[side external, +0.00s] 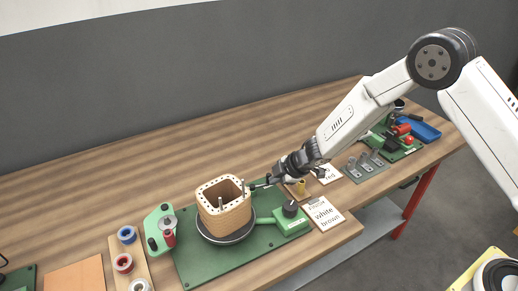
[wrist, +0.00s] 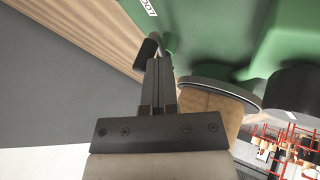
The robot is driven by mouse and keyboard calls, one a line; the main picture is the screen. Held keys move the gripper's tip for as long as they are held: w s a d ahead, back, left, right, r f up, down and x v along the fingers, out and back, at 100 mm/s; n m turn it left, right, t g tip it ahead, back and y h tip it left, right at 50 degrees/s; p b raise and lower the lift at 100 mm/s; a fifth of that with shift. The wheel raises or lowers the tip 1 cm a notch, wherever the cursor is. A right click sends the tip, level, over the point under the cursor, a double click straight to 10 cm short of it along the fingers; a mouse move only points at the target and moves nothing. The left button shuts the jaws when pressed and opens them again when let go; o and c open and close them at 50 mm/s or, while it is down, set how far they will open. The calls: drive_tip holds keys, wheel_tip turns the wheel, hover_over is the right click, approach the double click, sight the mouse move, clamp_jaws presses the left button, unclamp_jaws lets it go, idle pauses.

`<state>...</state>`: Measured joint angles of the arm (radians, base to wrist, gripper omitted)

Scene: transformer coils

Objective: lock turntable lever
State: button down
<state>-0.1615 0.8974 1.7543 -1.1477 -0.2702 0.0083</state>
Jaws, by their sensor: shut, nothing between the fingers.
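The lever shows in the wrist view as a black handle (wrist: 149,46) on a bent metal rod, close to the white "LOC…" lettering (wrist: 149,7) on the green base. My gripper (wrist: 158,64) is shut and empty, its fingertips right beside the lever; I cannot tell whether they touch it. In the side external view my gripper (side external: 262,186) reaches in from the right, at the coil's right edge. The tan wound coil (side external: 229,216) stands on the dark round turntable (side external: 211,240), on the green base plate (side external: 200,272). The coil partly shows in the wrist view (wrist: 214,107).
A black knob (side external: 290,209) on a green box stands right of the coil. A "white brown" card (side external: 323,213) lies beside it. Tape rolls (side external: 123,263) and a small green fixture (side external: 154,228) stand to the left. The table behind the coil is clear.

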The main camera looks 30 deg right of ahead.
drive_tip(key=shift+w+d+n+y, duration=0.25)
drive_tip(key=shift+w+n+y, duration=0.1)
drive_tip(key=shift+n, duration=0.35)
drive_tip(key=shift+w+d+n+g+y, duration=0.2)
drive_tip(key=shift+w+n+g+y, duration=0.35)
drive_tip(key=shift+n, duration=0.4)
drive_tip(key=shift+w+d+n+g+y, duration=0.25)
drive_tip(key=shift+w+n+g, duration=0.35)
drive_tip(key=shift+n, duration=0.35)
drive_tip(key=shift+w+n+g+y, duration=0.35)
drive_tip(key=shift+w+n+g, duration=0.25)
drive_tip(key=shift+n, duration=0.4)
drive_tip(key=shift+w, duration=0.15)
drive_tip(key=shift+w+a, duration=0.1)
